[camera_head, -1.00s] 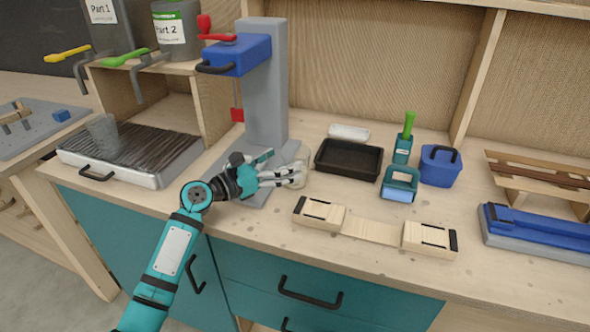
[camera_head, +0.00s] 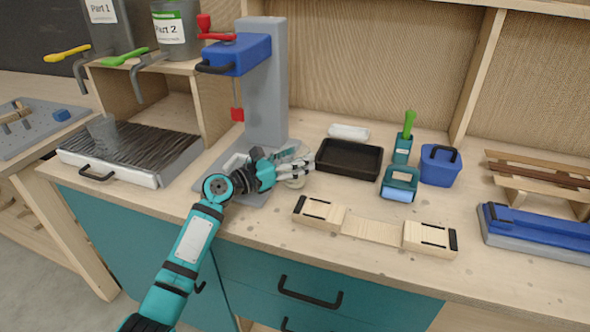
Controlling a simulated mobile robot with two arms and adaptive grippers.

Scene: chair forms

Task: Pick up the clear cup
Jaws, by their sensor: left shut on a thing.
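A clear cup (camera_head: 103,129) stands upright on the dark ribbed top of a tray at the left, well away from my gripper. My left gripper (camera_head: 302,170) is low over the counter, just right of the grey press base. It is shut on a pale round thing (camera_head: 293,183), which is partly hidden by the fingers. I cannot tell exactly what this thing is. My right gripper is not in view.
A black tray (camera_head: 349,159) lies just right of my left gripper. The blue-headed press (camera_head: 266,85) stands behind it. Wooden blocks (camera_head: 319,213) lie in front to the right. A blue bin (camera_head: 440,166) stands further right.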

